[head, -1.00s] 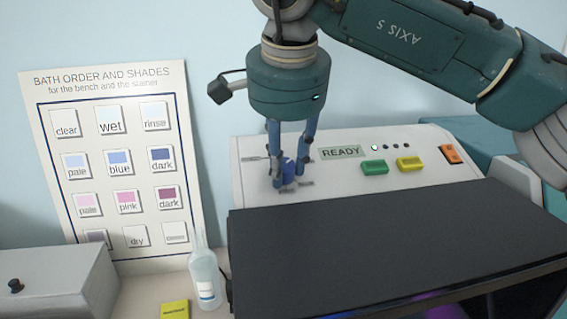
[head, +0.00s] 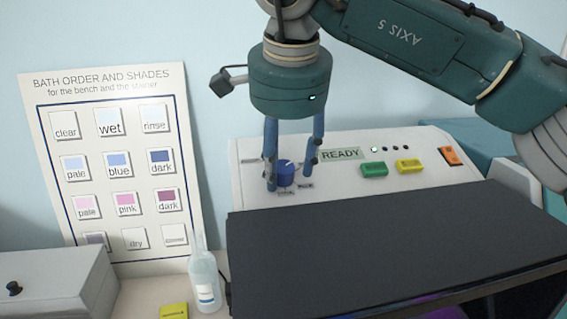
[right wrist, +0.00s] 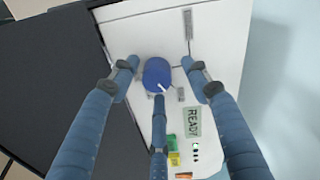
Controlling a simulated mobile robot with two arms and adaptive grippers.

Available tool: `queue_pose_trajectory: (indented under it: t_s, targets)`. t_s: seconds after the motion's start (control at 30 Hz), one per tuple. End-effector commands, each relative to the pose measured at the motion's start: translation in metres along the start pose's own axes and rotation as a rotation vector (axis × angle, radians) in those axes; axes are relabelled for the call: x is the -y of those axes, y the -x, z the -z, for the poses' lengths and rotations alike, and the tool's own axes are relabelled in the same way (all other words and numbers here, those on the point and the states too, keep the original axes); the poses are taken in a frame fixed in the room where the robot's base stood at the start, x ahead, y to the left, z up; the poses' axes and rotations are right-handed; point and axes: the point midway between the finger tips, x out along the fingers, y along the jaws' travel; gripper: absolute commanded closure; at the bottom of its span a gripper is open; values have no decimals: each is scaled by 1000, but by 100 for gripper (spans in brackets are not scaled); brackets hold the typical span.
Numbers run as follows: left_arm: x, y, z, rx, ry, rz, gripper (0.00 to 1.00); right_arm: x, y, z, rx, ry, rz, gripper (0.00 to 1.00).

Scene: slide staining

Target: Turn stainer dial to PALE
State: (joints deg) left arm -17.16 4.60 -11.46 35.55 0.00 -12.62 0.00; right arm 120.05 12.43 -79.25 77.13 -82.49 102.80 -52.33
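The blue stainer dial (head: 286,173) sits on the left part of the white stainer panel (head: 345,180). My right gripper (head: 292,177) points down at the panel, its fingers spread on either side of the dial and apart from it. In the right wrist view the dial (right wrist: 157,73) lies between the spread fingertips of the gripper (right wrist: 160,82), and nothing is gripped. A white pointer mark on the dial slants toward the lower right there. Small grey labels surround the dial; their words are too small to read. My left gripper is out of view.
The display (head: 341,154) reads READY. Green (head: 374,169), yellow (head: 409,165) and orange (head: 450,156) buttons sit right of it. A dark cover (head: 390,235) lies in front. A bottle (head: 205,278), yellow block (head: 174,311) and shade chart (head: 190,90) are at left.

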Motion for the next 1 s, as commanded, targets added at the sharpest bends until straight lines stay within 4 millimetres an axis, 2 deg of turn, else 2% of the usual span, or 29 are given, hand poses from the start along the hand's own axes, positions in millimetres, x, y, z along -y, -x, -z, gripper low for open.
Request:
queue_pose_trajectory:
  t_s: [0.23, 0.37, 0.8, 1.0]
  targets:
    - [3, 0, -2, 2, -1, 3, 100, -1, -1, -2, 1, 4, -5, 52]
    - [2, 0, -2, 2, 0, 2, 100, -1, 9, -2, 1, 4, -4, 52]
    - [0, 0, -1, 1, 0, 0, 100, 0, 96, 0, 2, 1, -1, 52]
    - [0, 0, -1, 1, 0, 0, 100, -1, 116, 0, 2, 1, -4, 52]
